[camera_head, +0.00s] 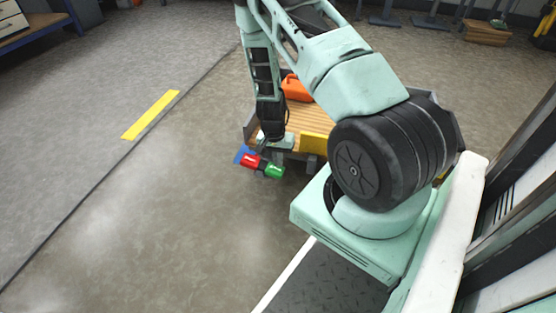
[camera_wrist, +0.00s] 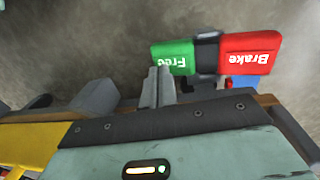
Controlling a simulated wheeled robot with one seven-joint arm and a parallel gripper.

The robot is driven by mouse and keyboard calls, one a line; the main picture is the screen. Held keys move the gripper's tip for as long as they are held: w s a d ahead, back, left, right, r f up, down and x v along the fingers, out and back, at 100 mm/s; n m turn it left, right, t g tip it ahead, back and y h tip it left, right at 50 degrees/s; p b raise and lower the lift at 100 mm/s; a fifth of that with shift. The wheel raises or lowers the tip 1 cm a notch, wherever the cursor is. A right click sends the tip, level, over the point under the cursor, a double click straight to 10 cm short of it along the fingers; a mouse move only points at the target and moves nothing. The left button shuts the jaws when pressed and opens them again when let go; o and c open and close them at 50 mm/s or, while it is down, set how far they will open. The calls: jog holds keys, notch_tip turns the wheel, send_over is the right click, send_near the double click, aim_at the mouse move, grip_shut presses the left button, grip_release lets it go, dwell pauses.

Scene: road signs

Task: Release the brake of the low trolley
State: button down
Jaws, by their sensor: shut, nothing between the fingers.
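The low trolley has a wooden deck (camera_head: 313,117), partly hidden behind my arm. Its brake pedal sticks out at the near left end, with a red pad (camera_head: 250,161) and a green pad (camera_head: 274,171). In the wrist view the red pad (camera_wrist: 250,54) reads "Brake" and the green pad (camera_wrist: 172,57) reads "Free", both upside down, with a dark hub (camera_wrist: 207,52) between them. My gripper (camera_wrist: 158,72) is shut and empty, its fingertips overlapping the lower edge of the green pad. I cannot tell whether they touch it.
An orange canister (camera_head: 296,88) stands on the deck. A yellow panel (camera_head: 316,143) is at the trolley's near side, and a blue part (camera_head: 240,154) lies beside the red pad. The floor to the left is clear, with a yellow stripe (camera_head: 151,114).

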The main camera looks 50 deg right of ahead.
notch_tip(320, 180, up, 11)
jog(key=s+p, duration=0.2)
jog(key=p, duration=0.4)
jog(key=shift+s+d, duration=0.15)
jog(key=shift+d, duration=0.3)
